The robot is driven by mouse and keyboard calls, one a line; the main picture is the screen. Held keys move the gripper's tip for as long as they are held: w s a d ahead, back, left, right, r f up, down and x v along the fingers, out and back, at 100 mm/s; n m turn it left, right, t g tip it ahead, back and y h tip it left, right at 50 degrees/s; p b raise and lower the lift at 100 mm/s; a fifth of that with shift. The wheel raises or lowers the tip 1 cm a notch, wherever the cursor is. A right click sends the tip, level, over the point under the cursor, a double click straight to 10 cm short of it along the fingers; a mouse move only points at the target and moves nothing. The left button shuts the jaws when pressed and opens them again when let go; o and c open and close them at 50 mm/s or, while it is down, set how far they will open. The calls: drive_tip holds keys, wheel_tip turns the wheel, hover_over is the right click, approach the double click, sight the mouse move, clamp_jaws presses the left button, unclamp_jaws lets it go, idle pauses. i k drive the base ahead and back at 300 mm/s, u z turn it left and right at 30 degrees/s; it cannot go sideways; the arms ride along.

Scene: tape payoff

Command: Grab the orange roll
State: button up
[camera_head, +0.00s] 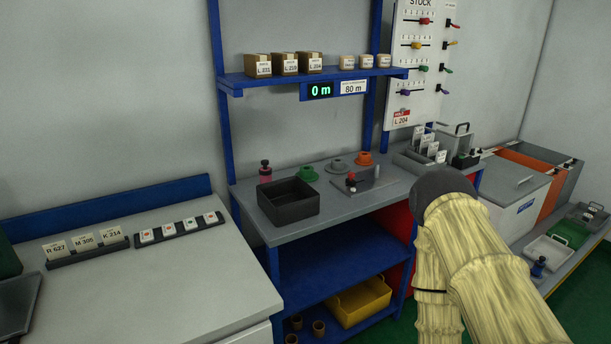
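The orange roll (364,159) sits upright near the back of the grey workbench top (290,232). It is the rightmost of three similar rolls, with a grey roll (338,165) and a green roll (308,173) to its left. Nothing covers the orange roll in this view. My arm, in a cream sleeve with a dark rounded joint, rises at the lower right in front of the bench's right end. My gripper is not in view.
A device with a red knob (351,177) stands in front of the rolls. A black open bin (289,202) and a dark bottle with pink (265,171) stand left. A blue shelf (318,76) with small boxes hangs above. A card holder (427,158) stands right.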

sight(364, 159)
drive_tip(key=z, duration=0.8)
drive_tip(key=i, duration=1.35)
drive_tip(key=u, duration=0.3)
